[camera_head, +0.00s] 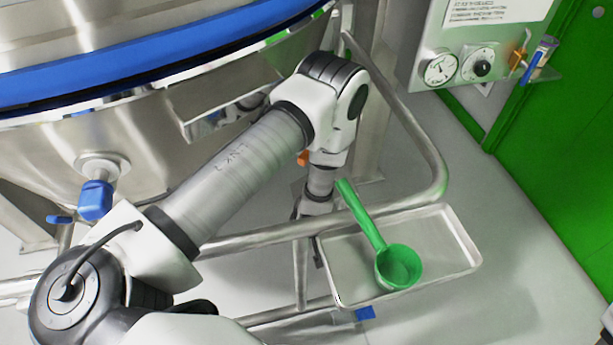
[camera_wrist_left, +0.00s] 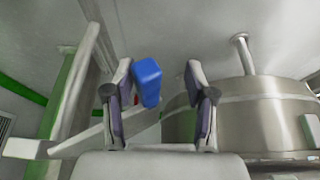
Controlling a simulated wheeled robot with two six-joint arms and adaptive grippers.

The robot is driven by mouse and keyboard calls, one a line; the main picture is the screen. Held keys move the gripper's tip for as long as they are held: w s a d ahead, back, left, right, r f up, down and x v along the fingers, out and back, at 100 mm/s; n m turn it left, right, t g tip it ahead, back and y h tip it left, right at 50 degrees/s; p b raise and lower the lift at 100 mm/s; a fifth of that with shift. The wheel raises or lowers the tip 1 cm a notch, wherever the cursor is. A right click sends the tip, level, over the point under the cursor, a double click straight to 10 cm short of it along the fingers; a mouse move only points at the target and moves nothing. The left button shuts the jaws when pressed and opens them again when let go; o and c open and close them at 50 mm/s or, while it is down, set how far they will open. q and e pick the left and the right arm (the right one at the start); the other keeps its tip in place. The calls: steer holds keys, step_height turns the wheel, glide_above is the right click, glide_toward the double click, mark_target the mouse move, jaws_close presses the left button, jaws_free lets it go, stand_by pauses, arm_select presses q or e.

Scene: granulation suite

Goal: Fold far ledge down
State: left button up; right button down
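A shallow metal ledge (camera_head: 455,232), like a tray, lies level beside the bent tube rail. A green scoop (camera_head: 400,266) rests on it, with its handle over the rear rim. A small blue part (camera_head: 365,313) shows below the ledge's front edge. My left arm reaches over the rail, and its wrist points down at the ledge's left end; the fingers are mostly hidden there. In the left wrist view my left gripper (camera_wrist_left: 161,78) is open. A blue block (camera_wrist_left: 147,82) appears between its fingers, close to the left one; contact cannot be told.
A large steel vessel (camera_head: 50,150) with a blue rim band fills the left, with a blue-handled valve (camera_head: 95,200). The tube rail (camera_head: 433,165) runs close around my left wrist. A gauge panel (camera_head: 470,55) hangs at upper right. Floor right of the ledge is clear.

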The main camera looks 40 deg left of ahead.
arm_select(q)
steer(key=shift+w+d+r, duration=0.15)
steer(key=shift+w, duration=0.05)
steer(key=shift+r, duration=0.15)
step_height(320, 180, up, 10)
steer(key=shift+f, duration=0.15)
stand_by(0.4)
